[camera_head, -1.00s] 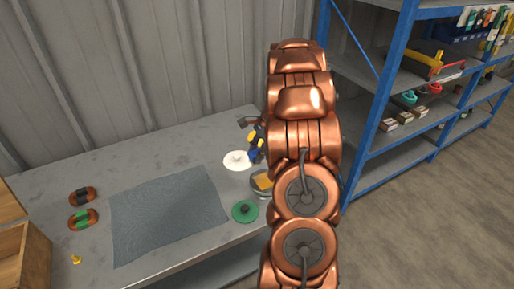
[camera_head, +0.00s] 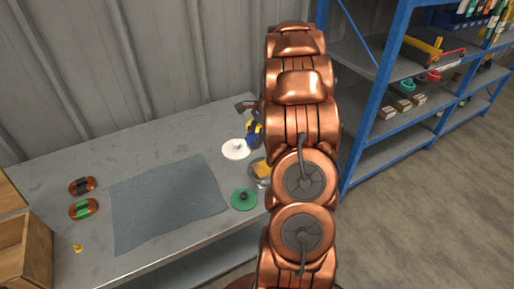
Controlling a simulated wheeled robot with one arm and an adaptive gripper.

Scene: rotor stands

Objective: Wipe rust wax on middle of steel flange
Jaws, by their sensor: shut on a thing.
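My copper arm stands upright through the middle of the picture, and its gripper is out of sight. A round grey metal piece (camera_head: 255,180) with an orange-yellow block (camera_head: 263,170) on or in it sits at the table's right end, partly hidden by my arm. I cannot tell whether it is the steel flange. A white disc (camera_head: 236,149) with a small knob lies behind it to the left. A green disc (camera_head: 244,199) with a dark knob lies in front of it. What my gripper holds is not visible.
A blue-grey mat (camera_head: 168,203) covers the middle of the metal table (camera_head: 130,150). Two copper-coloured banded pieces (camera_head: 82,186), a small yellow item (camera_head: 77,248) and a wooden box (camera_head: 25,250) are left. A blue-and-yellow tool (camera_head: 254,131) lies against my arm. Blue shelving (camera_head: 380,100) stands right.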

